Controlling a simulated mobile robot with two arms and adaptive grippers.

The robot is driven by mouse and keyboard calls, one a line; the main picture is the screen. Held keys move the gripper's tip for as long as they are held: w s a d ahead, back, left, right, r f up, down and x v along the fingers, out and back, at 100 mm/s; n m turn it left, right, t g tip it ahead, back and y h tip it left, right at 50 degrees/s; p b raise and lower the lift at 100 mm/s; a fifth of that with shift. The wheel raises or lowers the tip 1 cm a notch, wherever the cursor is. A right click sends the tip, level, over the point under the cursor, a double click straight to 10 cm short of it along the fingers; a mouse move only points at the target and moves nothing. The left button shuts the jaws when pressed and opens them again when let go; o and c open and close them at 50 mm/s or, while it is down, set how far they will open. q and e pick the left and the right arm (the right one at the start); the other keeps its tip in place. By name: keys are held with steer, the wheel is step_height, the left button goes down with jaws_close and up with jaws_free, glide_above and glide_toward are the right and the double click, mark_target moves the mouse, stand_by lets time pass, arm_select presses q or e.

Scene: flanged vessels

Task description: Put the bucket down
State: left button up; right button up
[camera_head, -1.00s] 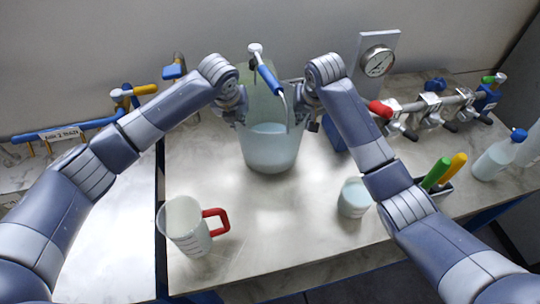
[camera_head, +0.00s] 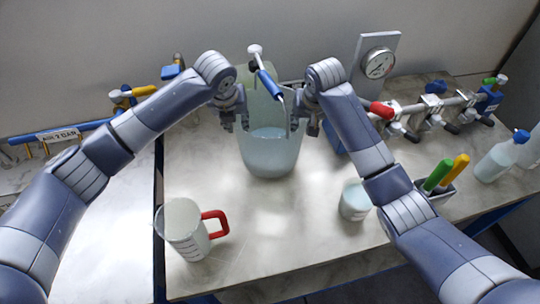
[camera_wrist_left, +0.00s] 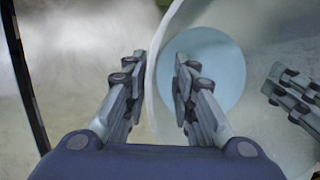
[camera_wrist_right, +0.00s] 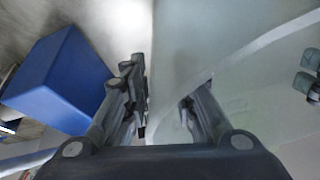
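The bucket (camera_head: 270,155), translucent with pale blue liquid in it, stands upright on the table under a blue-handled tap (camera_head: 266,82). My left gripper (camera_head: 236,120) is at its left rim. In the left wrist view the fingers (camera_wrist_left: 160,75) are apart, one outside and one inside the bucket wall (camera_wrist_left: 155,110), with gaps beside it. My right gripper (camera_head: 305,122) is at the right rim. In the right wrist view its fingers (camera_wrist_right: 165,90) are also apart, astride the wall. The bucket's far rim is partly hidden by the tap and grippers.
A measuring jug (camera_head: 185,232) with a red handle stands front left. A small cup (camera_head: 355,200) stands right of the bucket, near my right arm. A blue block (camera_wrist_right: 60,80) is close beside my right gripper. A gauge (camera_head: 379,63) and pipe valves (camera_head: 432,108) stand behind right. The table's front middle is clear.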

steer(key=shift+s+r, duration=0.1)
arm_select(q)
steer(key=v, duration=0.9)
steer(key=shift+r, duration=0.2)
arm_select(e)
steer(key=a+v, duration=0.1)
steer(key=v, duration=1)
steer(key=shift+s+d+r, duration=0.2)
steer(key=shift+d+r, duration=0.15)
steer(key=shift+d, duration=0.15)
arm_select(q)
steer(key=shift+s, duration=0.15)
